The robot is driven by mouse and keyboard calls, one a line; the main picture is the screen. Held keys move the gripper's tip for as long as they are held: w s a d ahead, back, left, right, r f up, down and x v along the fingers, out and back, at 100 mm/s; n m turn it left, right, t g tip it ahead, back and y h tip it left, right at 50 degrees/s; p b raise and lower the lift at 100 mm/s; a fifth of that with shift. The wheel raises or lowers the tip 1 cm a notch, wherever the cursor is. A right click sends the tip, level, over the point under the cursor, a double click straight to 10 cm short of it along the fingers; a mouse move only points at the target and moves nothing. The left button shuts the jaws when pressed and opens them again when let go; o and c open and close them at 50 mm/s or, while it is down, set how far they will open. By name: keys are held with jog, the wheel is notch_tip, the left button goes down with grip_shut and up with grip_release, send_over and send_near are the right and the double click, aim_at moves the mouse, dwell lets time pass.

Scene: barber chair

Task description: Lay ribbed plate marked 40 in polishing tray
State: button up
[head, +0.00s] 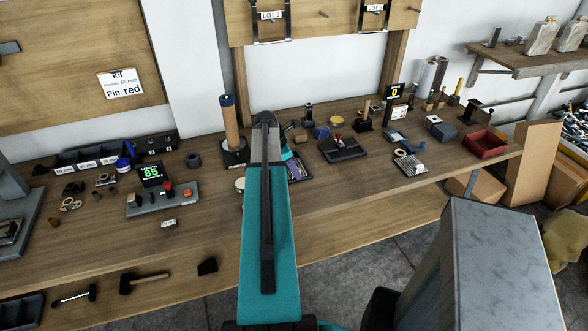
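A small light plate with dark ribs (410,164) lies on the right half of the bench, near its front edge. I cannot read a 40 on it. No tray carries a readable polishing label. A red open tray (486,145) stands at the bench's right end, and a low dark tray (343,149) holding small items lies to the left of the ribbed plate. My arm reaches up over the bench in the middle. My gripper's fingers are hidden behind it, so I see no contact with anything.
A wooden post with a dark cap (230,122) stands just left of my arm. Several small tools and cylinders crowd the bench's back right. A large grey metal box (505,265) stands front right.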

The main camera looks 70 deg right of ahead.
dwell(0.4)
jog(key=b+v, duration=0.3)
jog(key=v, duration=1)
jog(key=shift+w+a+r, duration=0.15)
jog(key=shift+r, duration=0.15)
dwell(0.9)
